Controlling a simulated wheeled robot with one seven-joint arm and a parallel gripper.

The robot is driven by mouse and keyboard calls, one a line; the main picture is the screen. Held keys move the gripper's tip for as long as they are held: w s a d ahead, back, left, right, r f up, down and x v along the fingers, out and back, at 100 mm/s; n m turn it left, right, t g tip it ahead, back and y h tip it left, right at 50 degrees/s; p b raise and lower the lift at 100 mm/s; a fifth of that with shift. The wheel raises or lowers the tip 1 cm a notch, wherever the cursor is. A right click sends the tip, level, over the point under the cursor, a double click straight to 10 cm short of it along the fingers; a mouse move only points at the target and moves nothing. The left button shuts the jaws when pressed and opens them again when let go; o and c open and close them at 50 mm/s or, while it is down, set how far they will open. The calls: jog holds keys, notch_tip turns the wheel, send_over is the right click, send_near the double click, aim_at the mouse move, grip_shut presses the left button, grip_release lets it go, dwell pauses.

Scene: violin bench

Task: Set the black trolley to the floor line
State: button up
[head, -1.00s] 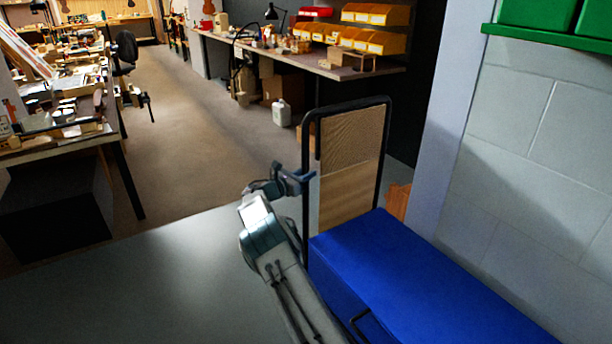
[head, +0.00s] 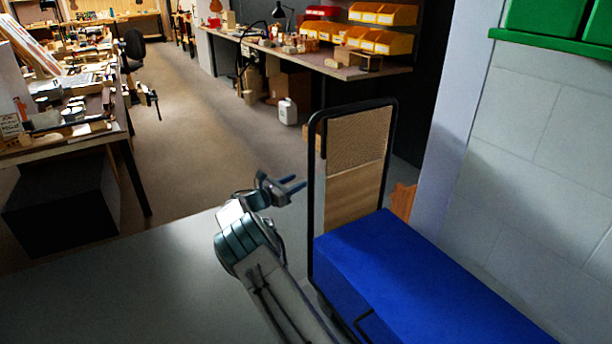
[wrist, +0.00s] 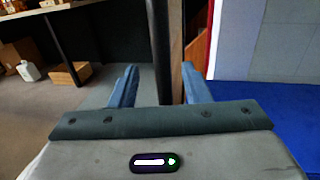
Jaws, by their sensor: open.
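The black trolley has an upright tubular handle frame (head: 312,190) around a tan and wood-coloured panel (head: 354,165). A large blue load (head: 420,275) sits behind the frame and hides most of the deck. My gripper (head: 304,184) is open and empty, its blue fingers pointing right at the frame's left upright, with the tips just short of or beside it. In the wrist view the dark upright (wrist: 163,50) shows between and beyond the two open fingers (wrist: 159,70). A floor edge (head: 130,234) between grey and brown flooring runs left of the trolley.
A grey block wall (head: 530,170) with a green shelf (head: 545,42) stands close on the right. A workbench (head: 330,68) with yellow bins is at the back, a white jug (head: 287,111) below it. A cluttered bench (head: 70,150) is left. The aisle between is clear.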

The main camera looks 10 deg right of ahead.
jog(key=v, duration=0.6)
jog(key=shift+a+p, duration=0.2)
jog(key=shift+p, duration=0.1)
